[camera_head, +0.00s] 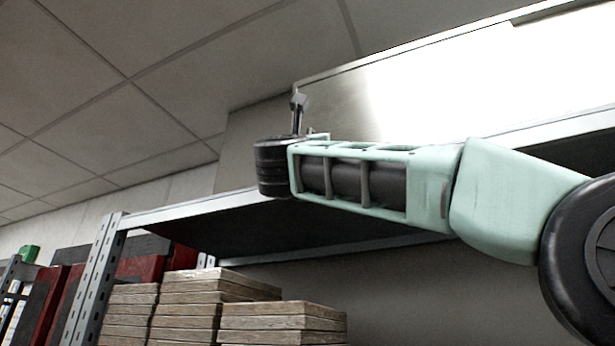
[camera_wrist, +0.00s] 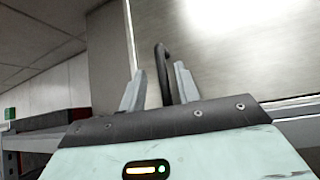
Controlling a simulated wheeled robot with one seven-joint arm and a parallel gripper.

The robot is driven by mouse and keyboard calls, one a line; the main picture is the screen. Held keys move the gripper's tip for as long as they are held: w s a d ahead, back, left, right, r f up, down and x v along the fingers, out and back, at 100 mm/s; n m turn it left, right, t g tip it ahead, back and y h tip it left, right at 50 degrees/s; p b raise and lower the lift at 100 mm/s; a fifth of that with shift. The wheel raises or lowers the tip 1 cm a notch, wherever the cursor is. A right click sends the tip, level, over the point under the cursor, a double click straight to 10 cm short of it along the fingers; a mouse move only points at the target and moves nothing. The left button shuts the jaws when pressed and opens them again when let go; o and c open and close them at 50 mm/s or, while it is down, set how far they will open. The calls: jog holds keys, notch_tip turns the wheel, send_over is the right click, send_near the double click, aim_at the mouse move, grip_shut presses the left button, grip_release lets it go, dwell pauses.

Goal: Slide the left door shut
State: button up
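A shiny metal sliding door panel (camera_head: 350,100) stands above a shelf; it fills the right of the wrist view (camera_wrist: 235,60), with its left edge near the middle. A dark, bent bar handle (camera_wrist: 162,68) stands near that edge. My gripper (camera_head: 298,102) is raised at the panel's left end. In the wrist view my gripper (camera_wrist: 159,84) is open, one grey finger on each side of the handle, with visible gaps. I cannot tell how deep the handle sits between the fingers. The handle is not distinct in the head view.
A metal shelf (camera_head: 170,213) runs under the panel. Below it are stacks of pale, flat slabs (camera_head: 190,308), with red cases (camera_head: 68,300) to the left. A plain beige surface (camera_head: 250,140) lies left of the panel. The ceiling side is clear.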

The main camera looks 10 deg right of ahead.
jog(key=b+v, duration=1)
jog(key=v, duration=0.6)
jog(key=shift+b, duration=0.3)
